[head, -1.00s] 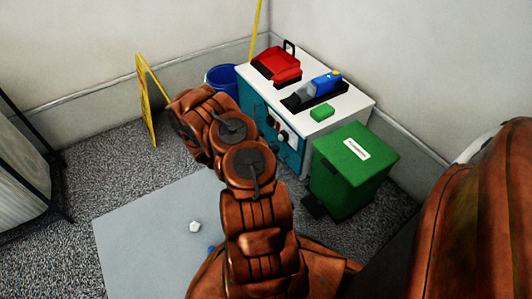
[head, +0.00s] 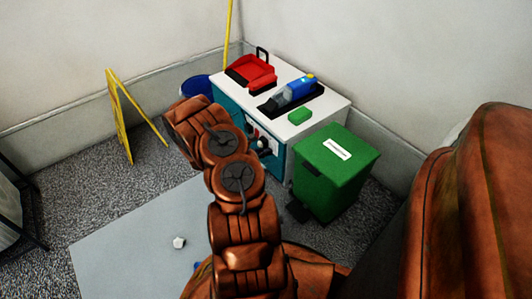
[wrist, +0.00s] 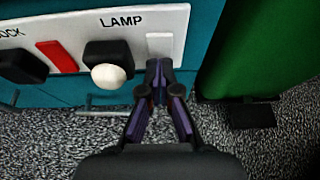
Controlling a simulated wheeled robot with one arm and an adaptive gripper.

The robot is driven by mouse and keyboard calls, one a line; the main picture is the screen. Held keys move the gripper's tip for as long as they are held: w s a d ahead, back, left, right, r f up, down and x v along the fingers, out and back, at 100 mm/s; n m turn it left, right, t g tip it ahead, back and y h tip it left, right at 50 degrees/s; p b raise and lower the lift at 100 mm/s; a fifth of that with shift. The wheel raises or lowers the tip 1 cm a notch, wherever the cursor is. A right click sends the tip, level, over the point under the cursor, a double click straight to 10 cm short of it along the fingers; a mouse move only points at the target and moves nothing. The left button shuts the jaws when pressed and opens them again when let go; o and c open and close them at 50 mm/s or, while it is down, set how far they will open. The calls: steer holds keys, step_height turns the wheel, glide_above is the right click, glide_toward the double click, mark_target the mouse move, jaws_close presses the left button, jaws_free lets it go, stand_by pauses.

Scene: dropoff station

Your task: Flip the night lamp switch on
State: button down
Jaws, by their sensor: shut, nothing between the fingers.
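The lamp switch is a black base (wrist: 112,52) with a round white knob (wrist: 108,76), under the word LAMP on a white panel (wrist: 72,28) in the wrist view. The knob sticks out at the base's lower edge. A pale rectangle (wrist: 159,44) sits right of the switch. My gripper (wrist: 158,72) is shut and empty, just right of the knob and in front of the panel's lower edge. A gap shows between fingers and knob; contact with the panel cannot be told. In the head view my arm hides the gripper and part of the teal cabinet (head: 277,162).
A red bar (wrist: 57,56) and another black switch (wrist: 22,66) are left on the panel. A green bin (head: 333,178) stands close right of the cabinet. A red dustpan (head: 250,72), blue handheld vacuum (head: 297,90) and green sponge (head: 300,116) lie on top. A yellow sign (head: 119,125) stands left.

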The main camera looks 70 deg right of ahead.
steer(key=shift+d, duration=0.15)
steer(key=shift+s+r, duration=0.1)
steer(key=shift+r, duration=0.7)
steer(key=p+v, duration=0.4)
steer(key=v, duration=1)
steer(key=shift+f, duration=0.4)
steer(key=shift+f, duration=0.1)
